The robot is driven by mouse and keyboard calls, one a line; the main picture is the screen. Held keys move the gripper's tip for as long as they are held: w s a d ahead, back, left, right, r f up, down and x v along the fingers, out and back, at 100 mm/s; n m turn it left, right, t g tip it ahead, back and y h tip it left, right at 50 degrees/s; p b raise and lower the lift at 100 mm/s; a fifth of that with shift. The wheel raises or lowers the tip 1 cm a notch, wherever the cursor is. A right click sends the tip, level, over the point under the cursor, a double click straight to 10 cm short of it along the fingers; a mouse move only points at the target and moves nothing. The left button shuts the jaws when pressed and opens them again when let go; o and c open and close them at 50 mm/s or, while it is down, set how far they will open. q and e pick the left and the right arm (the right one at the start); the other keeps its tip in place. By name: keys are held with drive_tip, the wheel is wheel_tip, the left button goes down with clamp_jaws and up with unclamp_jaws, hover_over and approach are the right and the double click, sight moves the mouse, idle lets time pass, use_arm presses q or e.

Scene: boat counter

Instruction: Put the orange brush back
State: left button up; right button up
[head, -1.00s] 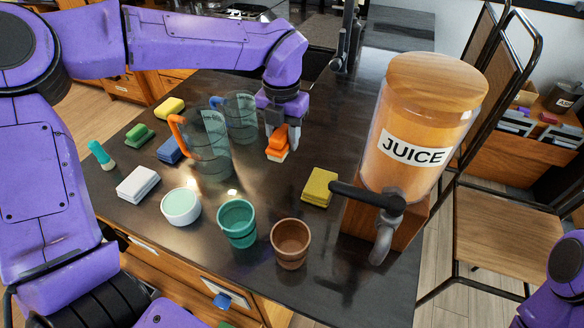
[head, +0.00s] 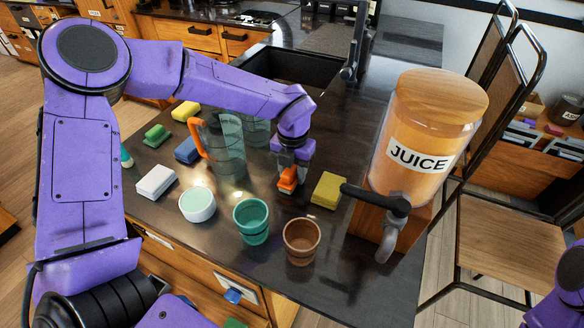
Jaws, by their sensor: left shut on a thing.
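The orange brush (head: 287,181) has an orange top and a pale lower edge. My left gripper (head: 291,173) points down from above and is shut on it. They are near the middle of the dark counter (head: 270,228), just left of a yellow sponge-like block (head: 328,190). Whether the brush's underside touches the counter I cannot tell. The gripper hides part of the brush. My right gripper is out of view; only a part of my right arm shows at the right edge.
A clear pitcher (head: 229,150) with an orange handle stands left of the brush. White (head: 156,181), blue (head: 188,150), green (head: 157,134) and yellow (head: 185,110) blocks lie further left. A bowl (head: 197,205), teal cup (head: 251,221) and brown cup (head: 302,241) stand in front; a juice dispenser (head: 422,135) stands right.

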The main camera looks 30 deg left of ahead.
use_arm(q)
drive_tip(key=shift+f, duration=0.1)
drive_tip(key=o, duration=1.2)
drive_tip(key=shift+s, duration=0.15)
drive_tip(key=shift+b, duration=0.45)
drive_tip(key=r, duration=0.3)
drive_tip(key=r+b, duration=0.1)
drive_tip(key=r, duration=0.2)
drive_tip(key=r+b, duration=0.1)
drive_tip(key=r, duration=0.2)
drive_tip(key=shift+w+r, duration=0.15)
drive_tip(key=shift+w, duration=0.1)
drive_tip(key=shift+r, duration=0.6)
